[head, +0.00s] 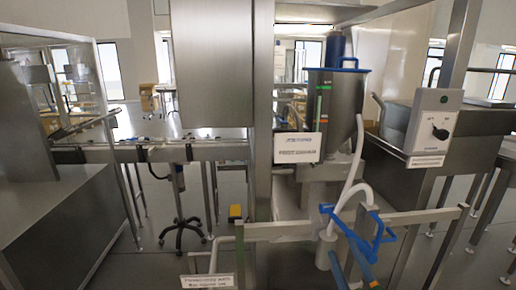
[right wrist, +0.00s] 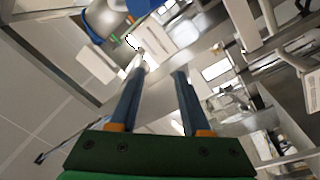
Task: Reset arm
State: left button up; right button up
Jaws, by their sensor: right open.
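My right gripper (head: 346,256) comes up from the bottom edge in the head view, just below and beside a blue handle-like part (head: 372,236) of the filling machine. Whether they touch I cannot tell. In the right wrist view the two blue fingers of the right gripper (right wrist: 160,72) stand apart with nothing between them. The steel hopper (head: 343,95) with a blue rim stands beyond, and a white hose (head: 352,165) hangs in front of it. My left gripper is not in view.
A control box with a black knob (head: 437,122) is on the right post. A steel frame with pale rails (head: 300,230) stands close in front. A conveyor (head: 200,150) runs at the left, beside a steel cabinet (head: 65,220). A wheeled stand (head: 182,215) is below the conveyor.

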jog(key=s+d+f+m+g+h, duration=0.1)
jog(key=s+f+m+g, duration=0.2)
jog(key=f, duration=0.4)
jog(key=s+d+f+m+g+h, duration=0.2)
jog(key=s+f+g, duration=0.15)
jog(key=f, duration=0.35)
jog(key=s+a+f+m+g+y, duration=0.1)
jog(key=s+a+f+g, duration=0.1)
jog(key=s+f+g, duration=0.55)
jog(key=s+a+f+m+g+y, duration=0.15)
jog(key=s+f, duration=0.35)
jog(key=s, duration=0.5)
notch_tip(320, 180, down, 17)
jog(key=s+g, duration=0.2)
jog(key=s+d+f, duration=0.2)
jog(key=s+f, duration=0.6)
jog(key=s, duration=0.3)
jog(key=shift+s+f+g, duration=0.3)
jog(key=shift+s+g, duration=0.05)
jog(key=shift+g, duration=0.1)
